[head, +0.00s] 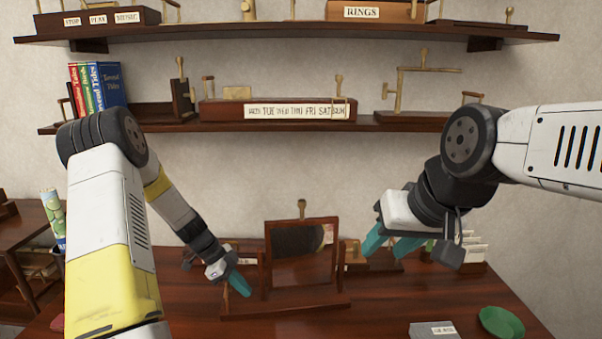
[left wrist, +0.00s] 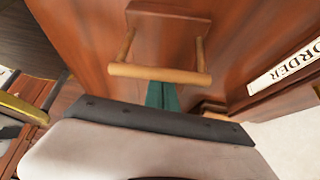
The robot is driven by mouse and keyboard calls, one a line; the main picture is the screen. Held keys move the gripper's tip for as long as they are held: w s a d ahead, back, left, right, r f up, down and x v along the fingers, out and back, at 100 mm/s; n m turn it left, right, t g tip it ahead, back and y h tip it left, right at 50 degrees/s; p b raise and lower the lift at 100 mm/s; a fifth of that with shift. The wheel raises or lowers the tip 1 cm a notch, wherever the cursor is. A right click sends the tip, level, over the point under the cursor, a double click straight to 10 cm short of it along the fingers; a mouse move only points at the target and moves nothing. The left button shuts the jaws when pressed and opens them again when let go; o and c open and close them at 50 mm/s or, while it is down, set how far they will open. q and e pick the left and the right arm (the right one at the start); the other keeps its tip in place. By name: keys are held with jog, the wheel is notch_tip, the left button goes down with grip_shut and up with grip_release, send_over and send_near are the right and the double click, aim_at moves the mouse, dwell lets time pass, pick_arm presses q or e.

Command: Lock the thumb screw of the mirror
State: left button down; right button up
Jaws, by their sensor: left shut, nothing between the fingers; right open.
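The mirror (head: 301,272) stands upright in a brown wooden frame on the table, its glass reflecting a dark shape. A small brass knob (head: 302,206) shows just above its top edge; I cannot tell whether it belongs to the mirror. I cannot make out the thumb screw in either view. My left gripper (head: 240,285) is shut and empty, beside the mirror's left post. My right gripper (head: 385,243) is open and empty, right of the mirror and above the table.
Wooden boxes stand behind the mirror; a label reading ORDER (left wrist: 292,68) shows in the left wrist view. A grey labelled box (head: 433,330) and a green dish (head: 501,322) lie at front right. A lower wall shelf (head: 420,121) holds books and brass-fitted boxes.

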pick_arm(q)
jog(key=shift+f, duration=0.85)
jog(key=shift+a+f, duration=0.15)
dwell(1.3)
